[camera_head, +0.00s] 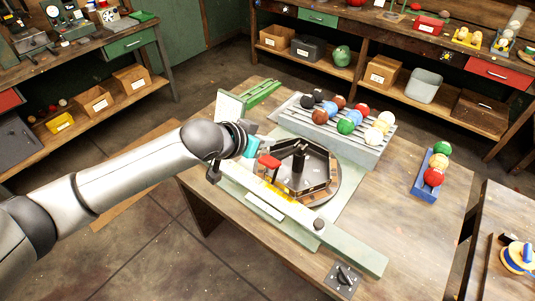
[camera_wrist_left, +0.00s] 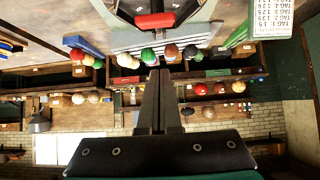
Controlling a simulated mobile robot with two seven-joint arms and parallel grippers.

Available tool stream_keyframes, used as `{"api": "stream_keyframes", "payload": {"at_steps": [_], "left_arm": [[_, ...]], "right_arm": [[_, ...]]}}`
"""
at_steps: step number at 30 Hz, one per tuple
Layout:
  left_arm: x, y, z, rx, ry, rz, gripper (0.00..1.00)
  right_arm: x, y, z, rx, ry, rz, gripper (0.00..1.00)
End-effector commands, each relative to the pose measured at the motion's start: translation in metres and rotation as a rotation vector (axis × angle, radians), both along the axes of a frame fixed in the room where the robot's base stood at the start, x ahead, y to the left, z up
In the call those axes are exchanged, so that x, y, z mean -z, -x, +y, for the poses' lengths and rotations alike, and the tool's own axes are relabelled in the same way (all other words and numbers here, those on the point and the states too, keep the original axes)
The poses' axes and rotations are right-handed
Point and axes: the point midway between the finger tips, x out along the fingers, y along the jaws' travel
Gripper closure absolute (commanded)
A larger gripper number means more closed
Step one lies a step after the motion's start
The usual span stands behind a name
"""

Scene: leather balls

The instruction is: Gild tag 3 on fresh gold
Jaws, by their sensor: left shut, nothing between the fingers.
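A dark many-sided station (camera_head: 318,163) with a central post sits on a round plate on the table. A red block-like part (camera_head: 269,161) is at its left rim; a red part (camera_wrist_left: 155,20) also shows at the top of the left wrist view. A white card with printed tag numbers (camera_wrist_left: 271,18) is at the top right of the left wrist view. My left gripper (camera_head: 260,150) is beside the red part, shut and empty; its dark fingers (camera_wrist_left: 159,74) are together. I cannot make out tag 3.
A grey ribbed rack (camera_head: 345,148) with several coloured balls stands behind the station. A blue tray (camera_head: 424,188) with balls is at right. A pale green bar (camera_head: 350,247) with a dark knob crosses the front, near a dial box (camera_head: 343,278). The table's right part is mostly clear.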

Motion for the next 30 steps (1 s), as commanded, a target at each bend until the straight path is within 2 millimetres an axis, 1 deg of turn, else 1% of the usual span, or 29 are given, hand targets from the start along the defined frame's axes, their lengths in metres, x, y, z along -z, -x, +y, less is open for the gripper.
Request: {"api": "stream_keyframes", "payload": {"at_steps": [3, 7, 9, 12, 15, 19, 30], "left_arm": [[0.01, -0.011, -0.008, 0.0, 0.001, -0.001, 1.0], [0.02, -0.02, -0.015, -0.001, -0.001, 0.0, 1.0], [0.032, -0.016, -0.011, -0.002, -0.004, 0.003, 1.0], [0.043, -0.011, -0.008, 0.0, -0.003, 0.002, 1.0], [0.051, -0.008, -0.006, -0.001, -0.001, 0.0, 1.0], [0.056, -0.006, -0.005, 0.001, -0.001, 0.0, 1.0], [0.058, -0.006, -0.004, 0.0, 0.002, -0.003, 1.0]], "right_arm": [[0.0, 0.0, 0.0, 0.0, 0.0, 0.0, 1.0], [0.0, 0.0, 0.0, -0.001, 0.0, 0.0, 1.0], [-0.002, 0.0, 0.0, -0.001, 0.0, 0.0, 1.0], [-0.004, -0.001, -0.001, -0.001, 0.002, -0.001, 1.0], [-0.005, -0.001, -0.001, -0.001, 0.002, -0.001, 1.0], [-0.006, -0.001, -0.001, -0.002, 0.002, -0.001, 1.0], [-0.004, -0.001, -0.001, -0.001, 0.002, -0.001, 1.0]]}}
